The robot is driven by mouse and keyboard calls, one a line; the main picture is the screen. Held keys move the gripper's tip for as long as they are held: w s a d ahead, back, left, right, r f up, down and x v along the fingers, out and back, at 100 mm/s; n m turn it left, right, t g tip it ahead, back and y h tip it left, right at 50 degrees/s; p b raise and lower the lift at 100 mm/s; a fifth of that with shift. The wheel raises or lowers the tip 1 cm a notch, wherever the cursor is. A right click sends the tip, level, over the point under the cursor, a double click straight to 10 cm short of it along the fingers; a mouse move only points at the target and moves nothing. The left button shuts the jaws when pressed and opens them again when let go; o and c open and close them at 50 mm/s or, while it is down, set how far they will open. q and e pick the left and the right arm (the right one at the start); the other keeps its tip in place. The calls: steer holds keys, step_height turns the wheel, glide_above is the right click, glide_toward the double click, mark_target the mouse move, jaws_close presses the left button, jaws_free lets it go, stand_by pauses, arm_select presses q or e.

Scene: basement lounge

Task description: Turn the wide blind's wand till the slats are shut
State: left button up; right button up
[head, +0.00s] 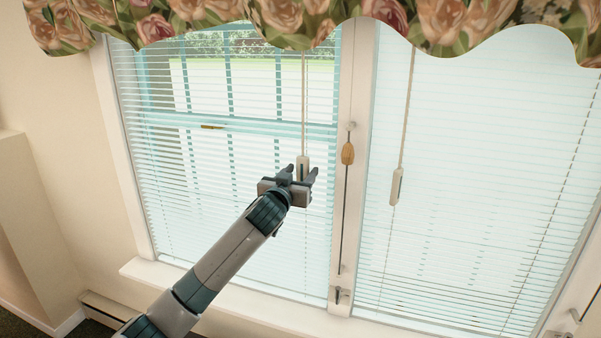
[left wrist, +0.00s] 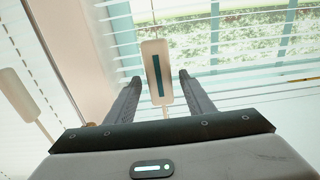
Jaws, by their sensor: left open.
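The left-hand blind (head: 180,190) has open slats, with window bars and greenery showing through. Its wand (head: 304,90) hangs near its right edge and ends in a pale handle (head: 303,161). My left gripper (head: 302,174) is open at this handle. In the left wrist view the handle (left wrist: 156,60), with a teal stripe, stands between the two spread fingers (left wrist: 160,80), with gaps at both sides. The right-hand blind (head: 480,180) looks more nearly shut and has its own wand (head: 397,187). I cannot tell for sure which blind is the wide one. My right gripper is out of view.
A post (head: 354,90) between the blinds carries a cord with a wooden tassel (head: 347,153) and a cleat (head: 338,296). A floral valance (head: 280,15) covers the blind tops. A sill (head: 250,318) runs below. The second wand handle (left wrist: 20,105) shows in the left wrist view.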

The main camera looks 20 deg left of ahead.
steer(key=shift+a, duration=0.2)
arm_select(q)
steer(key=c, duration=1)
steer(key=shift+c, duration=0.2)
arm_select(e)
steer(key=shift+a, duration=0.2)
